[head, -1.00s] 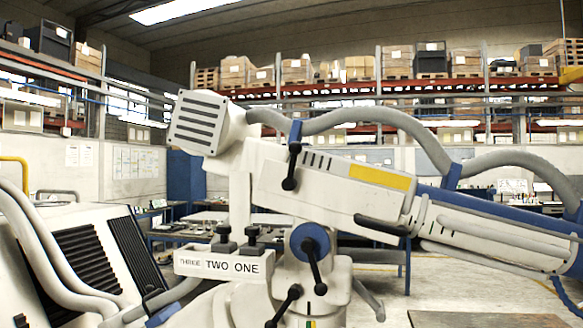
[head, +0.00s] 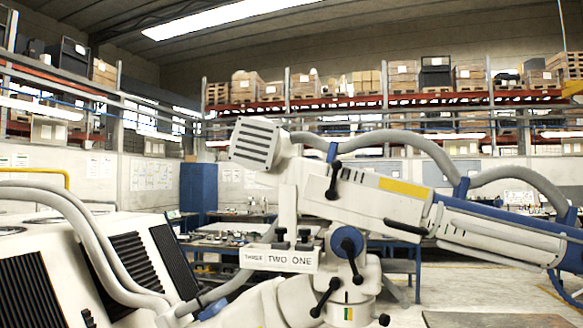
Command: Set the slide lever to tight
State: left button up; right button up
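The white and blue microscope arm (head: 375,200) fills the middle and right of the head view. I cannot tell which is the slide lever, and no "tight" mark is readable. A small green and yellow mark (head: 348,312) sits on the base below the hub. Neither of my grippers is in view.
A small white box labelled THREE, TWO, ONE (head: 278,259) with black knobs stands left of the hub. A white cabinet with black vents (head: 128,270) and grey hoses is at the left. A blue-legged bench (head: 225,245) stands behind. Open floor (head: 455,285) shows at the lower right.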

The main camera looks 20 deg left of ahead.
aim_at(336, 165)
jog(key=i+j+u, duration=0.1)
jog(key=u, duration=0.4)
jog(key=i+u, duration=0.25)
jog(key=u, duration=0.25)
jog(key=i+l+u, duration=0.1)
jog(key=u, duration=0.4)
jog(key=i+l, duration=0.05)
jog(key=i, duration=0.05)
